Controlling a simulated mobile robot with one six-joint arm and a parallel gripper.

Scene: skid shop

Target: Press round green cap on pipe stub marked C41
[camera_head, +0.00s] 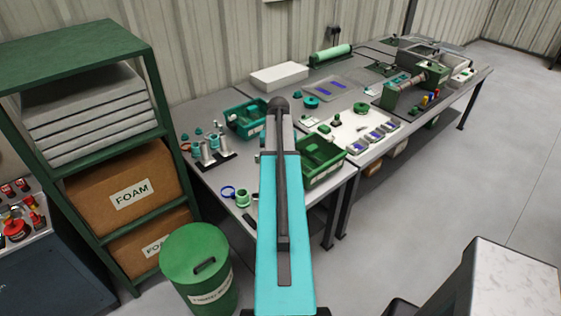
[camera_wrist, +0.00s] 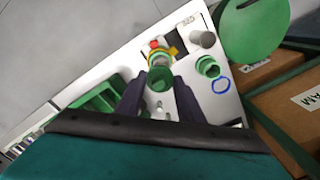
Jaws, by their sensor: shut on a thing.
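My gripper (camera_wrist: 159,86) shows in the wrist view with its two dark fingers on either side of a round green cap (camera_wrist: 160,77), shut on it. In the head view my own arm hides the gripper and the cap. Just beyond the cap is a pale green ring-like part with yellow and red pieces (camera_wrist: 154,44); I cannot tell whether the cap touches it. A grey cylinder (camera_wrist: 203,39) stands to the right, beside a small label (camera_wrist: 186,22) that I cannot read surely. I cannot make out a C41 mark in either view.
A green hollow fitting (camera_wrist: 207,67) and a blue ring (camera_wrist: 221,86) lie right of the gripper. Green bins (camera_head: 322,158) and metal stubs (camera_head: 208,150) stand on the bench. A green drum (camera_head: 196,262) and foam shelf (camera_head: 70,130) stand left.

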